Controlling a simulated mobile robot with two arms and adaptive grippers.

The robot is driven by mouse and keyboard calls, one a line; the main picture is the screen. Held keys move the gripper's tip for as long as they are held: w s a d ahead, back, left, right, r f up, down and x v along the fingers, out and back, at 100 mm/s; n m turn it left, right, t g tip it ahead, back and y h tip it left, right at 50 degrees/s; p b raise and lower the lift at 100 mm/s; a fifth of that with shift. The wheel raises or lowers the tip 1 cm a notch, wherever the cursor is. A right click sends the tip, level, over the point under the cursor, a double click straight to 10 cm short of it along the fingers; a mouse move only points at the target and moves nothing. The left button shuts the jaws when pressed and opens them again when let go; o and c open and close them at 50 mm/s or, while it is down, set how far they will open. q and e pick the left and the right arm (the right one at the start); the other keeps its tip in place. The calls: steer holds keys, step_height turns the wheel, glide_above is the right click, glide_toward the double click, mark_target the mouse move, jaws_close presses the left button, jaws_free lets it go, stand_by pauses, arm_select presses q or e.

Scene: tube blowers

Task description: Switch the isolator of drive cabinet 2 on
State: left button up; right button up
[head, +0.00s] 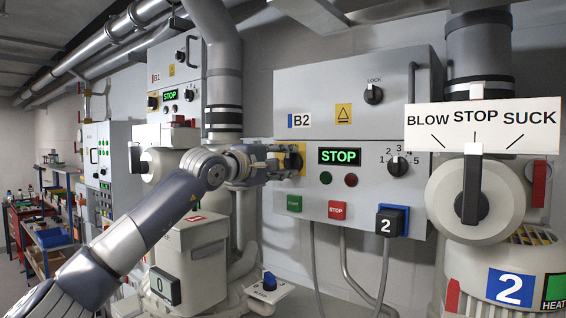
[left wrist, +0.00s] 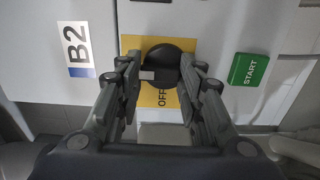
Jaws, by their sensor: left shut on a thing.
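Drive cabinet 2 (head: 350,90) is the grey box marked B2 in the middle of the head view. Its isolator is a black rotary knob on a yellow plate at the cabinet's left edge; in the left wrist view the knob (left wrist: 166,62) sits between my fingers. The word OFF shows on the yellow plate (left wrist: 132,50). My left gripper (head: 290,163) reaches the isolator from the left and is shut on the knob, covering much of it in the head view. My right gripper is not in view.
The cabinet's green display (head: 340,156) reads STOP. Below are a green START button (head: 294,203), a red STOP button (head: 337,210) and a black plug marked 2 (head: 391,221). A blower lever (head: 472,185) stands at right; cabinet B1 (head: 175,75) is at left.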

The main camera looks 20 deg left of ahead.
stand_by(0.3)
arm_select(q)
steer(key=o, duration=1.1)
steer(key=shift+d, duration=0.1)
steer(key=shift+c, duration=0.2)
steer(key=shift+s, duration=0.1)
steer(key=shift+s+a, duration=0.2)
steer(key=v, duration=1.1)
steer(key=shift+s, duration=0.25)
